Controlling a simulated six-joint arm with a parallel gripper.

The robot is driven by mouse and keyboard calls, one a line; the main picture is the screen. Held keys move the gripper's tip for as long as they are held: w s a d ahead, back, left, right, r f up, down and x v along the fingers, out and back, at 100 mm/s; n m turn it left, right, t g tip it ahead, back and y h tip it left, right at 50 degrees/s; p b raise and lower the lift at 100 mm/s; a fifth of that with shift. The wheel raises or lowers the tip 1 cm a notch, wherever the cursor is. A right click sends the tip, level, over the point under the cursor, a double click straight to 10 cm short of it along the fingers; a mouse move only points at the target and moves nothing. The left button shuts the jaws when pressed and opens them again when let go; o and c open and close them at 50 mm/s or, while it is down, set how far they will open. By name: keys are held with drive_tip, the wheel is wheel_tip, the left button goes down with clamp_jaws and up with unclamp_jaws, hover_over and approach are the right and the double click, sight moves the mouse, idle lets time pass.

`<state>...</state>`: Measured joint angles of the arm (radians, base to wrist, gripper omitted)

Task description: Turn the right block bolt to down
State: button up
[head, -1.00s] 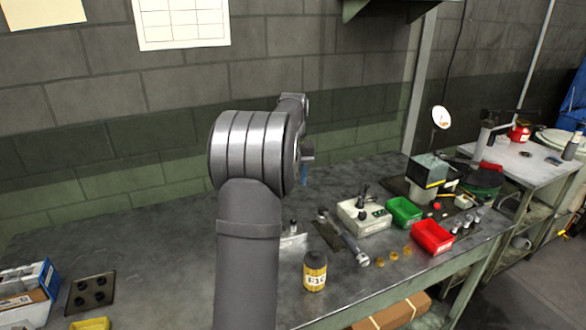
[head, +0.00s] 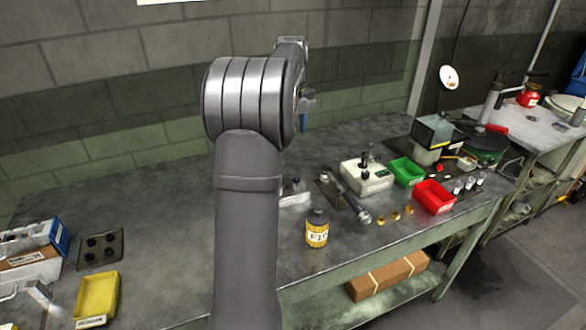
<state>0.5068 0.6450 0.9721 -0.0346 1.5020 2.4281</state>
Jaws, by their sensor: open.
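A pale metal block (head: 296,199) lies flat on the bench, and my arm covers its left part. A small dark-topped upright bolt (head: 295,185) stands at its visible right part; I take it for the right block bolt, but its turn position is too small to read. My gripper (head: 304,121) shows only in part behind my arm, as a small blue tip high above the bench near the wall. It is open and well apart from the block. Its fingers are mostly hidden.
A yellow labelled jar (head: 317,232) stands just right of my arm. A metal tool (head: 347,196), a white box with black levers (head: 367,175), green (head: 406,171) and red bins (head: 434,196) lie further right. A yellow tray (head: 97,298) sits front left. The bench left of my arm is largely clear.

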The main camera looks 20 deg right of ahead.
sight(295, 181)
drive_tip(key=s+a+f+m+t+h, duration=0.15)
drive_tip(key=a+m+h, duration=0.4)
drive_tip(key=m, duration=1.25)
drive_tip(key=shift+g+y, duration=0.25)
drive_tip(key=shift+y, duration=0.6)
drive_tip(key=x, duration=1.1)
drive_tip(key=a+x, duration=0.1)
drive_tip(key=x, duration=0.4)
drive_tip(key=shift+s+f, duration=0.1)
drive_tip(key=shift+f, duration=0.45)
